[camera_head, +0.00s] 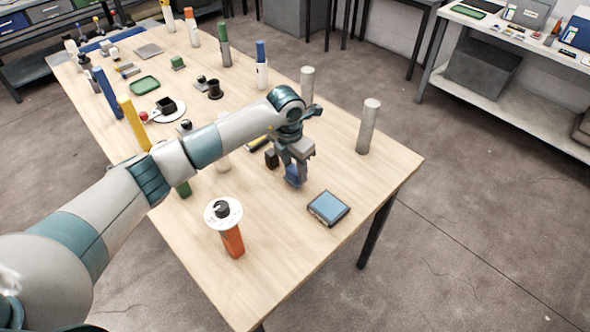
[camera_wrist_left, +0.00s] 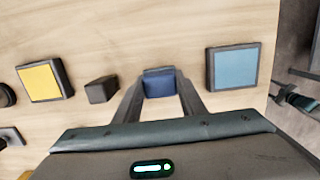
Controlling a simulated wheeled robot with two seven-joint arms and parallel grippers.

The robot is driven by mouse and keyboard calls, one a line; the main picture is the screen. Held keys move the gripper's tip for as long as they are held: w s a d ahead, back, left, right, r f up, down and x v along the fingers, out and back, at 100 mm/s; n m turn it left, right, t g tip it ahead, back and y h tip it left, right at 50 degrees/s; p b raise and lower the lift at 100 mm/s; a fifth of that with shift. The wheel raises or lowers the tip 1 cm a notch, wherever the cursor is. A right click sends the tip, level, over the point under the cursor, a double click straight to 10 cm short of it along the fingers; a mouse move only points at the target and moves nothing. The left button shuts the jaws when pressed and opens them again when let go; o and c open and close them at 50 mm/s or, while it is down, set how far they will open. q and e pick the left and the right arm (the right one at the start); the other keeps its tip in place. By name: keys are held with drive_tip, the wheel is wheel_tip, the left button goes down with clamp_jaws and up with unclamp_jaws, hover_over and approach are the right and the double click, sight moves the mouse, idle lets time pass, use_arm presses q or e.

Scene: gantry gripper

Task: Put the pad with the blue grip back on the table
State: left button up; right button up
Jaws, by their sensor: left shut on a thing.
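My left gripper (camera_head: 293,160) is over the near right part of the table (camera_head: 290,250), pointing down. It is shut on the blue grip (camera_head: 293,178), which shows between the fingers at their tips. In the left wrist view the blue grip (camera_wrist_left: 160,83) sits between both fingers of the left gripper (camera_wrist_left: 160,92). Any pad under the grip is hidden by the grip and fingers. I cannot tell whether it touches the wooden top. My right gripper is not in view.
A light-blue-topped square pad (camera_head: 328,208) lies to the right, a small dark block (camera_head: 271,158) to the left. A yellow-topped pad (camera_wrist_left: 43,80) lies beyond that block. A grey cylinder (camera_head: 368,127) and an orange post with a white disc (camera_head: 232,238) stand nearby. Front table area is clear.

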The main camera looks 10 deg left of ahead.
sight(292, 171)
use_arm(q)
drive_tip(key=shift+f, duration=0.65)
drive_tip(key=shift+f, duration=0.2)
drive_tip(key=o, duration=1.2)
drive_tip(key=shift+c, duration=0.2)
drive_tip(key=shift+r, duration=0.15)
drive_tip(key=r+b, duration=0.1)
drive_tip(key=r, duration=0.2)
drive_tip(key=r+b, duration=0.1)
drive_tip(key=r, duration=0.3)
drive_tip(key=s+r+b, duration=0.1)
drive_tip(key=r, duration=0.2)
drive_tip(key=shift+a+r, duration=0.2)
drive_tip(key=shift+a, duration=0.15)
drive_tip(key=shift+s+r, duration=0.15)
drive_tip(key=shift+r, duration=0.65)
